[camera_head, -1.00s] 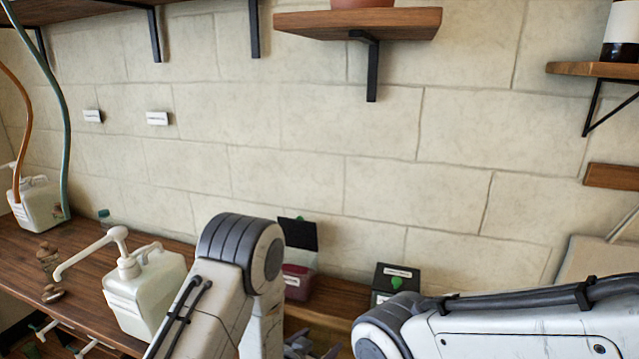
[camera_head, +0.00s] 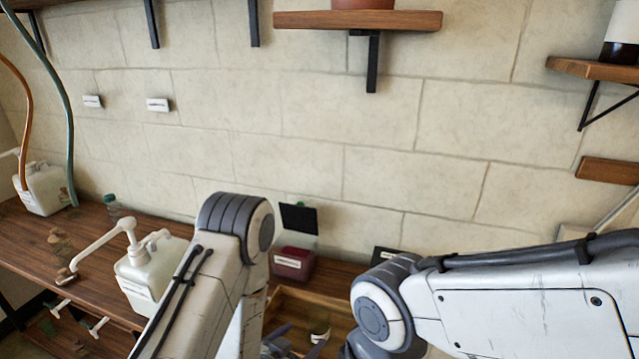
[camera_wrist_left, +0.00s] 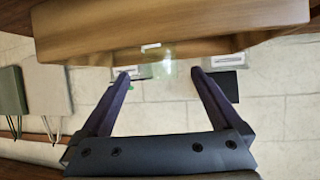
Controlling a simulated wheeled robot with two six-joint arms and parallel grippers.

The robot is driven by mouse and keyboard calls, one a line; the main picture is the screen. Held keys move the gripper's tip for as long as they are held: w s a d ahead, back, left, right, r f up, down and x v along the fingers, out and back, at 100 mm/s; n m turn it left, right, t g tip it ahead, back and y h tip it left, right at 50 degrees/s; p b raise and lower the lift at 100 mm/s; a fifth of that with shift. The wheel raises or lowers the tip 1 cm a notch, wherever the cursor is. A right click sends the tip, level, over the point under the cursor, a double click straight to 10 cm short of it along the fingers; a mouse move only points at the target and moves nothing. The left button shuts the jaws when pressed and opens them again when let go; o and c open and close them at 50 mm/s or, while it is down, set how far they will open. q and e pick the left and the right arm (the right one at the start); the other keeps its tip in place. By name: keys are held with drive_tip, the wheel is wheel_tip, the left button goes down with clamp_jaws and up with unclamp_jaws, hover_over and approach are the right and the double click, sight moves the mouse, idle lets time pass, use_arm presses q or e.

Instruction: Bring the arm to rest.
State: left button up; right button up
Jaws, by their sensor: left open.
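My left arm comes in from the lower left and bends down at a grey-ringed elbow. My left gripper (camera_head: 283,344) shows only in part at the bottom edge, low by a wooden tray (camera_head: 335,303). In the left wrist view its two dark fingers (camera_wrist_left: 160,75) are spread apart, with nothing held between them. A wooden edge (camera_wrist_left: 170,35) lies across the top of that view, close to the fingertips. My right arm crosses the lower right; its gripper is out of view.
A white pump bucket (camera_head: 152,275) stands on the wooden counter (camera_head: 60,245) left of my left arm. Another white bucket (camera_head: 42,190) with hoses stands farther left. A dark red container (camera_head: 292,262) sits behind the tray. Shelves (camera_head: 357,20) hang on the wall.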

sight(326, 310)
use_arm(q)
drive_tip(key=shift+f+b+x, duration=0.2)
drive_tip(key=shift+b+x, duration=0.7)
drive_tip(key=shift+b, duration=0.7)
drive_tip(key=shift+f+b+x, duration=0.2)
drive_tip(key=shift+b+x, duration=0.65)
drive_tip(key=shift+b, duration=0.7)
drive_tip(key=p+x, duration=0.1)
drive_tip(key=x, duration=0.7)
drive_tip(key=shift+w+d+f, duration=0.15)
drive_tip(key=r, duration=0.2)
drive_tip(key=s+r, duration=0.1)
drive_tip(key=r, duration=0.2)
drive_tip(key=shift+s+d+r, duration=0.1)
drive_tip(key=shift+s+r, duration=0.15)
drive_tip(key=shift+s, duration=0.15)
